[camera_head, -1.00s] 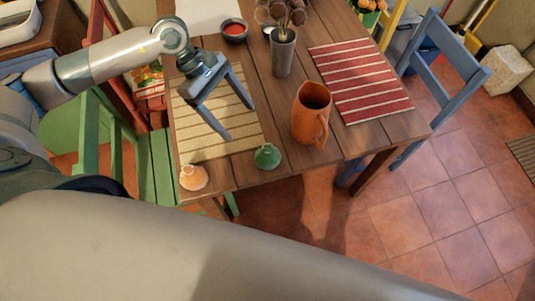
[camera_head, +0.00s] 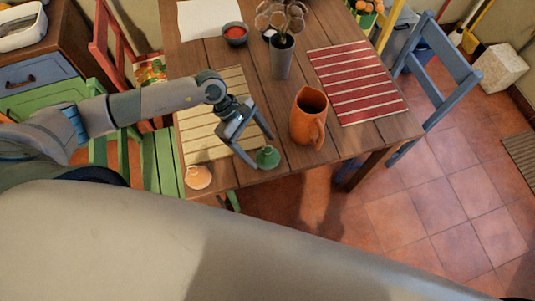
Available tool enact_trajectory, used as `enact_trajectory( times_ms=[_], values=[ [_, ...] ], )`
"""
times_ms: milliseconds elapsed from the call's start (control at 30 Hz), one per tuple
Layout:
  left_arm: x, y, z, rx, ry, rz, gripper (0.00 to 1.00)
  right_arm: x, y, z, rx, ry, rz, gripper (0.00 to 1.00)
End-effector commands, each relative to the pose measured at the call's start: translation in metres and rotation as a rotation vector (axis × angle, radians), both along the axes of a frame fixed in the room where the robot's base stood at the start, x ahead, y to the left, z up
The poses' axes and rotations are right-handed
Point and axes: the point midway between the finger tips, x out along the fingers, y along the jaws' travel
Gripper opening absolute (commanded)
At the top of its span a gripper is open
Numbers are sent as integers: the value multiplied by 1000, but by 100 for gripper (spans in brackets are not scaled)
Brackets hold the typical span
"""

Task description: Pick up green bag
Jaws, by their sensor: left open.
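A small green bag (camera_head: 267,158) sits near the front edge of the wooden table in the head view. It is rounded with a pinched top. My left gripper (camera_head: 262,151) is open just above and around the bag, with one finger to its left and the other towards its upper right. I cannot tell whether the fingers touch it. My right gripper is not in view.
A small orange bag (camera_head: 198,177) lies to the left near the table edge. An orange pitcher (camera_head: 307,118) stands close to the right. A metal vase (camera_head: 281,58), a bowl of red (camera_head: 235,34), a yellow placemat (camera_head: 203,128) and a red striped placemat (camera_head: 356,82) are on the table.

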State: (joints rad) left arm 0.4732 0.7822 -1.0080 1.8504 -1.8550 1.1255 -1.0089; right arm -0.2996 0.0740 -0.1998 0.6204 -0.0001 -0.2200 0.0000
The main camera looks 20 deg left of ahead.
Motion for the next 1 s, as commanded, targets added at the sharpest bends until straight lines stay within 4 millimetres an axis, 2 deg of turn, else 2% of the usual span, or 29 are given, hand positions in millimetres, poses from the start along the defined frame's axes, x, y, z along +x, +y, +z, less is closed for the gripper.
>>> enact_trajectory(
  times_ms=[267, 433, 700, 833, 1000],
  values=[
    [0, 0, 0, 0, 1, 1, 76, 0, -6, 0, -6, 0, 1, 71],
    [-1, -5, -4, 0, 4, 1, 76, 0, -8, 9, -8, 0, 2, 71],
    [-2, -22, -26, -1, 4, 1, 76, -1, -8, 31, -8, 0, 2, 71],
    [-3, -27, -38, 0, 3, 1, 76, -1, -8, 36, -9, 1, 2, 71],
    [-3, -29, -43, -1, 0, 0, 76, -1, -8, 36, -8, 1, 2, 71]
  ],
)
